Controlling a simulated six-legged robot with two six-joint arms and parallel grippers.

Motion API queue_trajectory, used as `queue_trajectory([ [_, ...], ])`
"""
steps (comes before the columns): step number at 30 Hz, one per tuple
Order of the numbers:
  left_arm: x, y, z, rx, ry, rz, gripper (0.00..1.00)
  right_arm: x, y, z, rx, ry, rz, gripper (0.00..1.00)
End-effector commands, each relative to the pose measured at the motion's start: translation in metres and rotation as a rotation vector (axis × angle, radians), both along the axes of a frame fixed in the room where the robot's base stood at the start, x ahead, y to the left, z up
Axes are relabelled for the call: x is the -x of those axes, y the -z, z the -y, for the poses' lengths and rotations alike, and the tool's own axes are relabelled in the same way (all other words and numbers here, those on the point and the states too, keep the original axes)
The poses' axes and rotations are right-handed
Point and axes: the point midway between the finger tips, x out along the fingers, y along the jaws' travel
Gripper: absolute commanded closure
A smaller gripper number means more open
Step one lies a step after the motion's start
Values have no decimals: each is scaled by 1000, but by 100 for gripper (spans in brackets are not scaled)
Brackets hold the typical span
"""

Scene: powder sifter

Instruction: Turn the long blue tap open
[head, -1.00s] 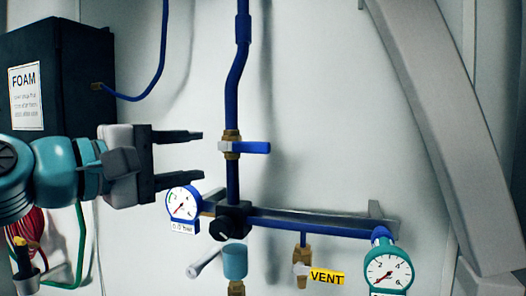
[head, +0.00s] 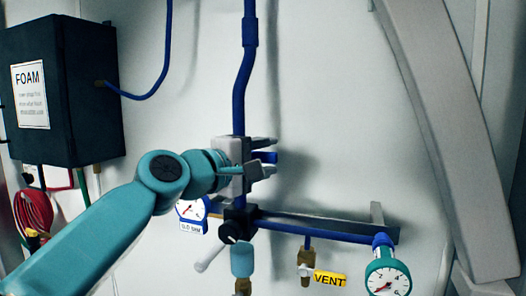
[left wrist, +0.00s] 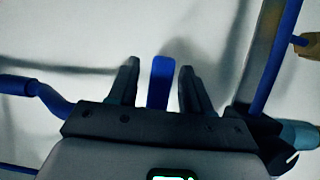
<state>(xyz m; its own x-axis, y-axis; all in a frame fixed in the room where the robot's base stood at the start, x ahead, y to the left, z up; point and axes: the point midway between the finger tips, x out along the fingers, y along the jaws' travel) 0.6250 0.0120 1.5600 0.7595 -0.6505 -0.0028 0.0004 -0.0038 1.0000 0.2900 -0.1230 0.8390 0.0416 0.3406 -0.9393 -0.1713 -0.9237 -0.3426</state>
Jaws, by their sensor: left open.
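The long blue tap handle (head: 270,156) shows in the head view just beyond my left gripper, pointing right from the vertical blue pipe (head: 239,95). My left gripper (head: 268,158) is open, with its fingers one above and one below the handle. In the left wrist view the blue handle (left wrist: 161,82) stands between the two dark fingers of my left gripper (left wrist: 159,80), with a gap on each side. The tap's brass body is hidden behind the gripper in the head view. My right gripper is not in view.
Below are a white gauge (head: 192,211), a black regulator (head: 238,223), a horizontal blue pipe (head: 320,230), a yellow VENT tag (head: 330,280) and a teal gauge (head: 388,279). The black FOAM box (head: 75,95) is at left. A grey beam (head: 450,140) slopes at right.

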Motion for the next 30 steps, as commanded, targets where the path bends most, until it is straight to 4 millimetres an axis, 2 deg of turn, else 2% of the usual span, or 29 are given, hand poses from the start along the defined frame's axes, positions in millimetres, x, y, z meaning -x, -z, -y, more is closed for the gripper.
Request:
queue_trajectory([
  [5,0,0,-1,1,-2,1,51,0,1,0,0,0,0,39],
  [8,0,0,-1,1,-2,1,80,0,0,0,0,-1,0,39],
  [9,0,0,-1,1,-2,1,93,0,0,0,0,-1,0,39],
  [10,0,0,-1,1,-1,1,100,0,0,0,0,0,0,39],
  [20,1,-2,0,29,2,-9,100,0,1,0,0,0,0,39],
  [30,1,-15,-1,227,3,-75,100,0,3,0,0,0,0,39],
])
